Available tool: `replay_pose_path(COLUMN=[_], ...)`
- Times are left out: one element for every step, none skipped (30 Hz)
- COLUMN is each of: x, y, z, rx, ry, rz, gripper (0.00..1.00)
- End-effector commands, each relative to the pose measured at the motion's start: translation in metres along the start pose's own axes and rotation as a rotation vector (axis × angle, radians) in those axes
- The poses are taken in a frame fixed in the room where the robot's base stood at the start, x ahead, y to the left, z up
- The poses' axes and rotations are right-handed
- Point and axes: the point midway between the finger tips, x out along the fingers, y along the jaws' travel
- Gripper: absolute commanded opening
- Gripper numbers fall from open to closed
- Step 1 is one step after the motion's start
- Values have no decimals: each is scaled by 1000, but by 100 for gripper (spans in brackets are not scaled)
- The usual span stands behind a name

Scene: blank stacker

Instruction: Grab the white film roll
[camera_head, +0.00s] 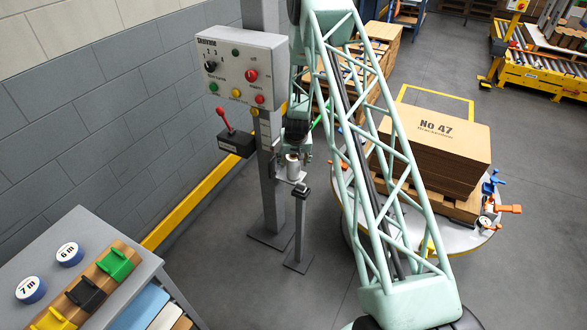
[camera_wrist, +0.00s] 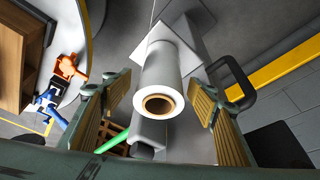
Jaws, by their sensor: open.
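The white film roll (camera_wrist: 163,80) is in the middle of the wrist view, its end with the brown core facing the camera. It lies between the two ribbed tan finger pads of my open gripper (camera_wrist: 160,108), with a gap on each side. In the head view the roll (camera_head: 292,168) stands upright on a small holder beside the grey post.
A control box (camera_head: 243,68) with buttons and a red-handled lever box (camera_head: 236,141) are on the post close by. A round table (camera_head: 480,237) with stacked cardboard blanks (camera_head: 428,146) stands at right. A yellow rail (camera_head: 190,216) runs along the wall.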

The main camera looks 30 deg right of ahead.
Motion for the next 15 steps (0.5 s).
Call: replay_pose_path(x=[4, 6, 7, 8, 9, 9, 9, 9, 9, 9, 9, 9, 9, 9, 9], y=[0, 0, 0, 0, 0, 0, 0, 0, 0, 0, 0, 0, 0, 0, 0], z=[0, 0, 0, 0, 0, 0, 0, 0, 0, 0, 0, 0, 0, 0, 0], rx=[0, 0, 0, 0, 0, 0, 0, 0, 0, 0, 0, 0, 0, 0, 0], ry=[1, 1, 1, 1, 0, 0, 0, 0, 0, 0, 0, 0, 0, 0, 0], rz=[0, 0, 0, 0, 0, 0, 0, 0, 0, 0, 0, 0, 0, 0, 0], gripper=[54, 54, 54, 54, 54, 54, 54, 54, 54, 54, 54, 54, 54, 54, 54])
